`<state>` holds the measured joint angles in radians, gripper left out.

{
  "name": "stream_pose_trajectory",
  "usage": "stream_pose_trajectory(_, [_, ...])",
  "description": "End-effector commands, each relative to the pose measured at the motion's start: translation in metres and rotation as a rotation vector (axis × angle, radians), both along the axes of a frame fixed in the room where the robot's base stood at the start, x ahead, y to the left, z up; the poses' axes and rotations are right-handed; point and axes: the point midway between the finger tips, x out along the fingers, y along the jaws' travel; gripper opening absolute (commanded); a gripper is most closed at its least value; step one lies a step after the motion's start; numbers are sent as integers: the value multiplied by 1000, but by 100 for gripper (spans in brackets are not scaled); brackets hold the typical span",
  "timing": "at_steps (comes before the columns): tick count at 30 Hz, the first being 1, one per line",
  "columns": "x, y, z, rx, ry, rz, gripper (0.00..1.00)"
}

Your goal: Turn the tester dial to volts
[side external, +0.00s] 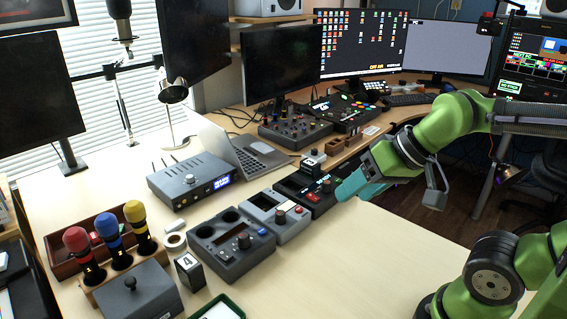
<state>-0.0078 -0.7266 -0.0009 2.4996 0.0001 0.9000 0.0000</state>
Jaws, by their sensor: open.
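Three panel devices stand in a row on the desk, and I cannot read which is the tester. The nearest, a dark grey unit (207,257), has a dark round dial (243,240) and a blue button. The middle, a lighter grey unit (291,232), has a dial (280,216) with red beside it. The farthest, a black unit (322,207), has red controls, partly hidden by my gripper. My gripper (340,194), with teal fingers, is above the right edge of the black unit. It is open and seems empty. The dial markings are too small to read.
A grey box with a blue display (187,184) and a laptop (258,158) stand behind the row. Three coloured-top microphones (110,246) stand at the left. The desk front (345,265) is clear.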

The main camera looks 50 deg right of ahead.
Motion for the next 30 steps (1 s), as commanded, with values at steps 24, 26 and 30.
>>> stream_pose_trajectory(24, [220,-26,-27,-317,520,490,54])
stream_pose_trajectory(26, [225,-27,-20,-334,522,532,54])
stream_pose_trajectory(30, [220,-26,-11,-339,530,608,54])
